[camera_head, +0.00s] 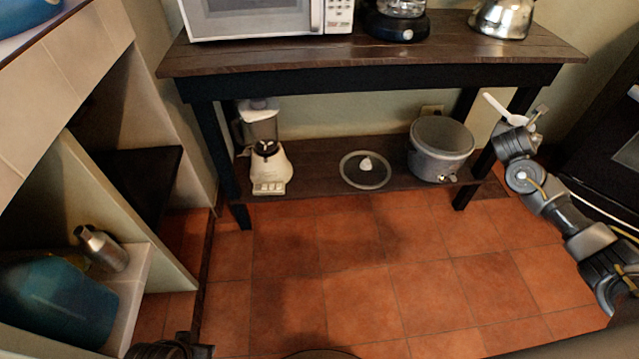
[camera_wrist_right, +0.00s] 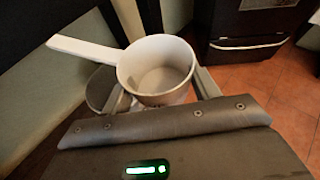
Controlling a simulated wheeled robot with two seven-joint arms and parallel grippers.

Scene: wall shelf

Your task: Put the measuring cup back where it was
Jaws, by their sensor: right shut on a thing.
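The white measuring cup (camera_wrist_right: 157,68) is held in my right gripper (camera_wrist_right: 163,97), its mouth open towards the wrist camera and looking empty. A finger shows on each side of the cup, and its long handle (camera_wrist_right: 85,48) points to the upper left. In the head view my right gripper (camera_head: 533,121) is raised beside the right end of the shelf table, and the white handle (camera_head: 505,110) sticks out to the upper left. The cup's bowl is mostly hidden there by the gripper. My left gripper is not clearly shown.
The dark wooden table top (camera_head: 385,50) carries a microwave (camera_head: 255,18), a coffee maker (camera_head: 398,22) and a kettle (camera_head: 502,18). Its lower shelf (camera_head: 318,172) holds a blender (camera_head: 268,165), a round lid (camera_head: 350,178) and a grey pot (camera_head: 440,150). A dark oven (camera_wrist_right: 258,25) stands right.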

